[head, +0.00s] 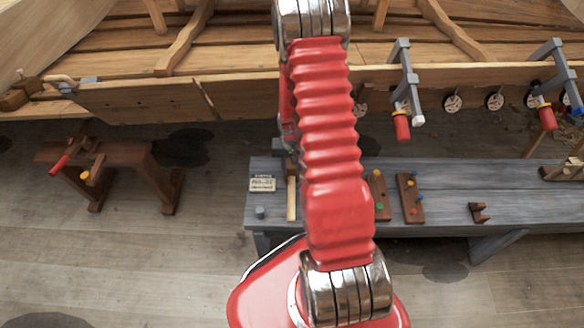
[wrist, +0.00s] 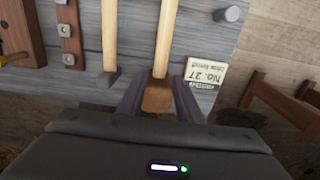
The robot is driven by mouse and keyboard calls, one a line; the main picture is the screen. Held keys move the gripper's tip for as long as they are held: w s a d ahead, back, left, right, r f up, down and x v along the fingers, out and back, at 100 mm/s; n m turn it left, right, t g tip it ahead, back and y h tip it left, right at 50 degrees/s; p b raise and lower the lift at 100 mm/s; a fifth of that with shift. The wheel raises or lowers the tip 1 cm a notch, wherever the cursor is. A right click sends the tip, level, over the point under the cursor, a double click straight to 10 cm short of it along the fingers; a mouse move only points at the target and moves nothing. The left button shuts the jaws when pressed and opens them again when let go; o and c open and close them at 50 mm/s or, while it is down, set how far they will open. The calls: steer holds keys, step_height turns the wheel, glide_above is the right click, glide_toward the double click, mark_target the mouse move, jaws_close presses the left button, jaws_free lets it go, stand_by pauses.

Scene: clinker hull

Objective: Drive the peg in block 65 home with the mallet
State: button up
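The mallet has a brown wooden head (wrist: 157,98) and a pale straight handle (wrist: 168,40). In the wrist view its head is between the two dark fingers of my gripper (wrist: 158,92), which stand close on either side. I cannot tell whether they press on it. The handle lies along the grey bench. In the head view a pale handle (head: 292,198) shows left of my red arm, which hides my gripper. Two brown blocks with coloured pegs, one at the arm's right edge (head: 380,201) and one further right (head: 411,200), lie on the bench. No number 65 is readable.
A second pale-handled tool (wrist: 110,40) with a grey head lies left of the mallet in the wrist view. A card reading No. 27 (wrist: 205,75) and a grey cylinder (wrist: 229,14) are to the right. Clamps (head: 404,90) hang from the hull behind the bench (head: 450,190).

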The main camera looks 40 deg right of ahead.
mark_target(292, 181)
steer(key=shift+f, duration=0.15)
steer(key=shift+f, duration=4.3)
jaws_close()
steer(key=shift+r, duration=0.65)
steer(key=shift+r, duration=3.95)
